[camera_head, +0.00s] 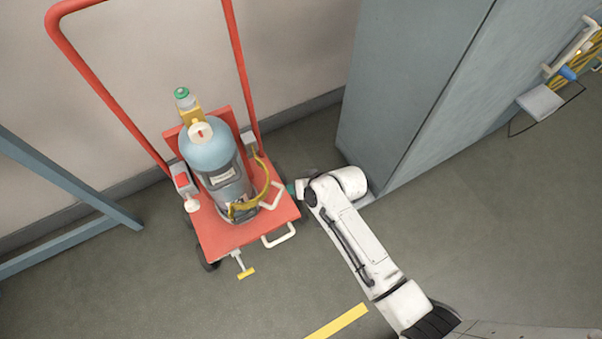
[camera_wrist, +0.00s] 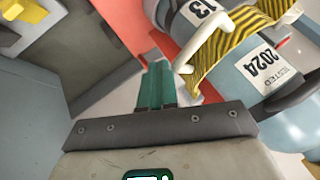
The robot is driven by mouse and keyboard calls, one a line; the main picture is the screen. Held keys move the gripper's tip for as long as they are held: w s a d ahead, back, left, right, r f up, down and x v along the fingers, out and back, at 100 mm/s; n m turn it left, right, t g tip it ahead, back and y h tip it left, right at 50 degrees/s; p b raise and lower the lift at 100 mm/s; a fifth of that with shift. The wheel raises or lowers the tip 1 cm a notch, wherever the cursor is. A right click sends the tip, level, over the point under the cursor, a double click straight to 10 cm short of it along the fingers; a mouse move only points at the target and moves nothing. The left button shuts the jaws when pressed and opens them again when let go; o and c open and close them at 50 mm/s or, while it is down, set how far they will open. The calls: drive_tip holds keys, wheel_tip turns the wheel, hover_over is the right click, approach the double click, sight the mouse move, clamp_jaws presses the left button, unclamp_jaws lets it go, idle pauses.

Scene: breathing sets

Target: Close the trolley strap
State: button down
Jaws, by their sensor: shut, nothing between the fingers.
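The trolley strap is a yellow band (camera_head: 264,172) that runs from a box on the right post of the red trolley (camera_head: 222,236) and curves out in front of the blue-grey cylinder (camera_head: 208,152). A white handle (camera_head: 272,196) is on the strap, apart from the left post's red-and-white box (camera_head: 182,181). In the wrist view the strap (camera_wrist: 236,44) is yellow-and-black striped, with the white handle (camera_wrist: 207,46) close to my fingertips. My gripper (camera_wrist: 155,74) is shut and empty beside the handle; whether they touch is unclear. In the head view my arm mostly hides it.
A tall grey-blue cabinet (camera_head: 405,85) stands close behind my arm on the right. A white bar (camera_head: 279,236) and yellow pedal (camera_head: 246,272) stick out at the trolley's front. A blue frame (camera_head: 70,200) is at left. The floor in front is clear.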

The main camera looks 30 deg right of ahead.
drive_tip(key=w+a+p, duration=0.1)
drive_tip(key=a+p, duration=0.1)
drive_tip(key=a, duration=1)
drive_tip(key=shift+a, duration=0.15)
